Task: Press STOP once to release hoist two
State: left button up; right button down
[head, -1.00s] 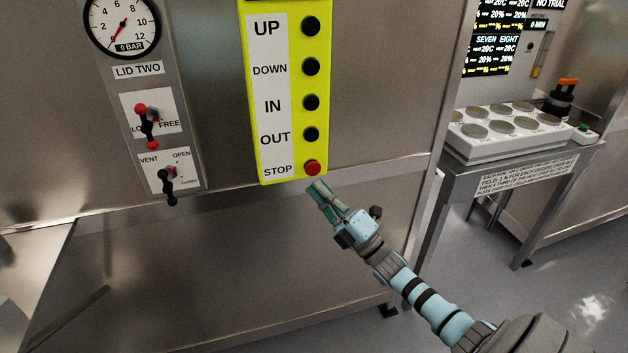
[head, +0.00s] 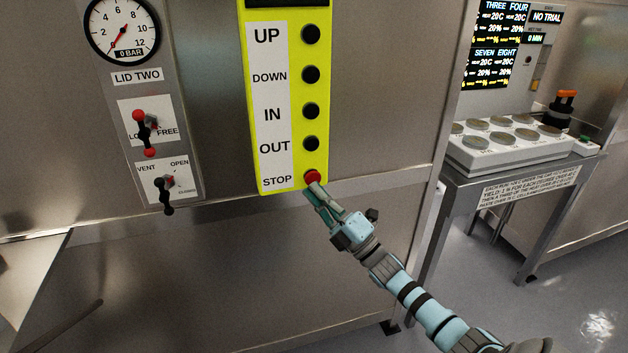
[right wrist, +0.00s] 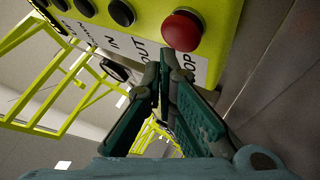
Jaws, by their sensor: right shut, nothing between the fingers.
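The yellow hoist panel (head: 322,160) hangs upright on the steel front, with black buttons marked UP, DOWN, IN and OUT. The red STOP button (head: 312,176) is at its bottom right. My right gripper (head: 314,187) is shut and empty, its fingertips at the lower edge of the STOP button. In the right wrist view the red button (right wrist: 182,30) lies just beyond the shut fingertips (right wrist: 160,58); I cannot tell whether they touch it. My left gripper is not in view.
Left of the panel is a grey LID TWO plate with a gauge (head: 122,28), a LOCK/FREE lever (head: 143,132) and a VENT/OPEN lever (head: 165,192). A steel table (head: 520,172) with a white tray of round dishes stands at right. A steel ledge runs below the panel.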

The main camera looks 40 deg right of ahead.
dwell(0.7)
jog(key=shift+w+d+b, duration=0.15)
jog(key=shift+w+b, duration=0.25)
jog(key=shift+w+d+b, duration=0.15)
jog(key=shift+w+b, duration=0.3)
jog(key=shift+b, duration=0.15)
dwell(0.5)
jog(key=shift+s, duration=0.1)
jog(key=shift+s+a+p, duration=0.3)
jog(key=shift+s+p, duration=0.45)
jog(key=shift+p, duration=0.2)
